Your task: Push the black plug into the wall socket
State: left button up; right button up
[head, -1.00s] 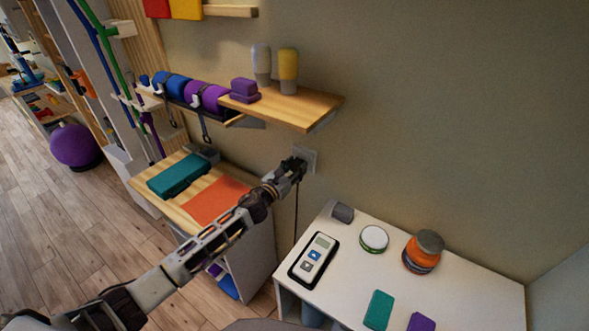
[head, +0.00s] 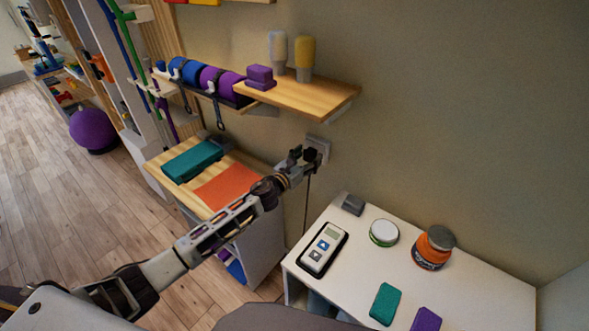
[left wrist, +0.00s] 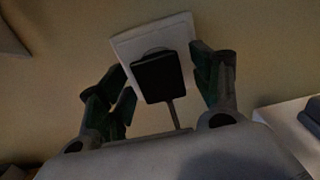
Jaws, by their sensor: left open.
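The white wall socket (head: 324,147) is on the beige wall, between the wooden shelf and the white table. It also shows as a tilted white plate in the left wrist view (left wrist: 127,46). The black plug (left wrist: 158,80) is up against the socket's face; how deep its pins sit is hidden. In the head view the plug (head: 311,155) is a small dark block, with its cable (head: 307,205) hanging down. My left gripper (head: 304,158) is open, its fingers on either side of the plug with visible gaps in the left wrist view. My right gripper is not in view.
A white table (head: 345,285) below right holds a device (head: 323,248), a round tin (head: 384,232), an orange jar (head: 433,247) and small blocks. A wooden shelf (head: 305,98) juts out above. A cabinet with teal and orange items (head: 192,158) stands left.

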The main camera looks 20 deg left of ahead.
pick_arm(q)
jog(key=v, duration=1.1)
jog(key=shift+s, duration=0.3)
jog(key=shift+a, duration=0.15)
dwell(0.8)
